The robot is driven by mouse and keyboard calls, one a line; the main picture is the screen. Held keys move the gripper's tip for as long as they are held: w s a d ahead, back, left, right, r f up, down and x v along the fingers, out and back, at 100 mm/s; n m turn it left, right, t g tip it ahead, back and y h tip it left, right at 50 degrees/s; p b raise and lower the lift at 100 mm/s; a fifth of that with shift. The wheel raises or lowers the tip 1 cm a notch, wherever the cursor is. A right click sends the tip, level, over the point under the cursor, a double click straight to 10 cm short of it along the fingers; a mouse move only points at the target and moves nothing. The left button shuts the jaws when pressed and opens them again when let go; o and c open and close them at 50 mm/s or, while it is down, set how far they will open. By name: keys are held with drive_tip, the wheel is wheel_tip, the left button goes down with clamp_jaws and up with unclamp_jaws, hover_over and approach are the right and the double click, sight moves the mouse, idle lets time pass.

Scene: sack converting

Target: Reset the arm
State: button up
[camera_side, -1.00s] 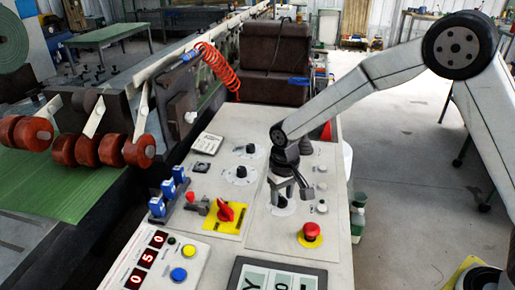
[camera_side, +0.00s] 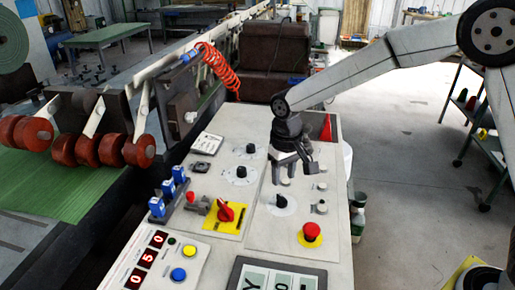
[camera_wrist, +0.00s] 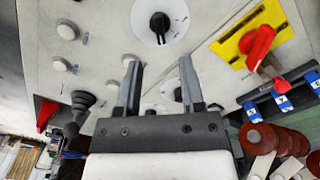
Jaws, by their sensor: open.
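My gripper (camera_side: 294,173) hangs above the light grey control panel (camera_side: 262,235), its two fingers apart with nothing between them. In the side view a black knob on a white dial (camera_side: 281,203) lies just below and in front of the fingers, apart from them. The wrist view shows this knob (camera_wrist: 160,24) beyond the open fingertips (camera_wrist: 160,64). Part of the panel behind the gripper is hidden by it.
A red rotary switch (camera_side: 226,211) on a yellow plate, a red mushroom button (camera_side: 312,231) and blue switches (camera_side: 168,189) stand up from the panel. Red rollers (camera_side: 85,150) are at the left. The air above the panel looks free.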

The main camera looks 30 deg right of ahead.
drive_tip(key=shift+r, duration=0.55)
drive_tip(key=shift+d, duration=0.1)
drive_tip(key=shift+t, duration=0.7)
drive_tip(key=s+d, duration=0.2)
drive_tip(key=s+d+f, duration=0.1)
drive_tip(key=s+d, duration=0.1)
drive_tip(key=s, duration=0.1)
drive_tip(key=s+d, duration=0.2)
drive_tip(key=shift+s+d+f, duration=0.15)
drive_tip(key=shift+s+d, duration=0.05)
drive_tip(key=shift+s, duration=0.15)
drive_tip(key=s+d+f+t, duration=0.1)
drive_tip(key=s+d, duration=0.3)
drive_tip(key=s, duration=0.5)
drive_tip(key=shift+f, duration=0.6)
drive_tip(key=shift+d, duration=0.1)
